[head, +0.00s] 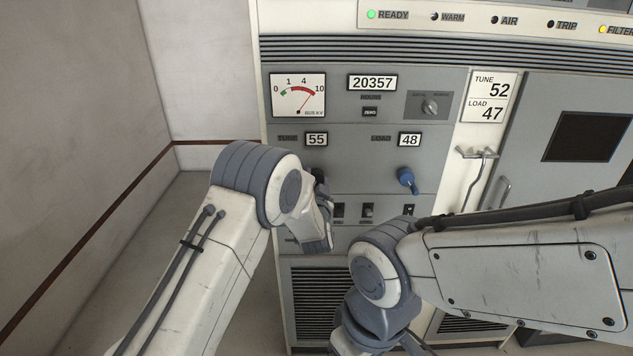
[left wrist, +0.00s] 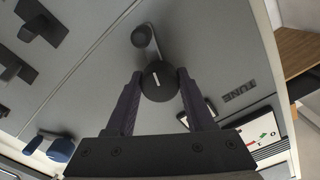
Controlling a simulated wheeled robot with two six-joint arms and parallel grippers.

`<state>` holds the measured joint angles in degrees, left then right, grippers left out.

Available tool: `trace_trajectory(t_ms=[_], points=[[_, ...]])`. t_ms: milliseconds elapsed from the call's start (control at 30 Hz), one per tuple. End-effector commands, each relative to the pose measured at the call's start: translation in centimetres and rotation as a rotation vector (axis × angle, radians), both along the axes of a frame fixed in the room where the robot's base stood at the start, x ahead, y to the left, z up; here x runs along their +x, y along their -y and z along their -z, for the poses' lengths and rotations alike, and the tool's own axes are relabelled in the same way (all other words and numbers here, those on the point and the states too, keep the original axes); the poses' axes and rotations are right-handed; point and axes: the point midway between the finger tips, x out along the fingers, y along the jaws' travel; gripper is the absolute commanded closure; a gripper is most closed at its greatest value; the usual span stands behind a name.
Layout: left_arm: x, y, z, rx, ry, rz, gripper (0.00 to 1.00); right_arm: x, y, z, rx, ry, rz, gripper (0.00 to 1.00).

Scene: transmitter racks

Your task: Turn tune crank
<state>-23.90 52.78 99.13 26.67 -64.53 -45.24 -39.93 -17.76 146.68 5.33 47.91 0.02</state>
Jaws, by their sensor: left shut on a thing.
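The tune crank (left wrist: 158,84) has a round black part with a white mark and a short arm to a smaller dark end. My left gripper (left wrist: 159,75) is shut on the round black part, one finger on each side. In the head view my left wrist hides most of the crank and the fingers. The tune counter (head: 316,139) reads 55. The placard (head: 490,97) reads TUNE 52 and LOAD 47. My right arm reaches in from the right, but its fingers are not in view.
The blue load crank (head: 407,180) stands right of my left gripper, below the load counter (head: 409,140), which reads 48. Several switches (head: 367,211) sit low on the panel. A meter (head: 298,95) is at upper left. My right forearm crosses in front of the lower panel.

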Motion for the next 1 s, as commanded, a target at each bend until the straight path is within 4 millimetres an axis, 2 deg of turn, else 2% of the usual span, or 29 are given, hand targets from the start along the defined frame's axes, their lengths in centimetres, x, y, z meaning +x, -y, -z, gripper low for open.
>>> trace_trajectory(t_ms=[67, 100, 133, 167, 567, 667, 1000], points=[[0.0, 0.0, 0.0, -0.001, -0.001, 0.001, 1.00, 0.0, 0.0, 0.0, 0.000, 0.000, 0.000, 0.17], [0.0, 0.0, 0.0, -0.001, -0.001, 0.001, 0.35, 0.0, 0.0, 0.0, 0.000, 0.000, 0.000, 0.17], [0.0, 0.0, 0.0, -0.001, -0.001, 0.001, 0.23, 0.0, 0.0, 0.0, 0.000, 0.000, 0.000, 0.17], [0.0, 0.0, 0.0, -0.002, -0.001, 0.001, 0.17, 0.0, 0.0, 0.0, 0.000, 0.000, 0.000, 0.17], [-0.5, 0.1, 0.1, -0.003, -0.001, 0.001, 0.17, 0.0, 0.0, 0.3, 0.000, 0.000, 0.000, 0.17], [-1.7, 0.1, 0.2, -0.003, -0.002, 0.002, 0.17, 0.0, 0.0, 0.8, 0.000, 0.000, 0.000, 0.17], [-8.0, 0.1, 0.3, -0.003, 0.000, 0.002, 0.17, 0.0, 0.0, 3.1, 0.000, 0.000, -0.001, 0.17]])
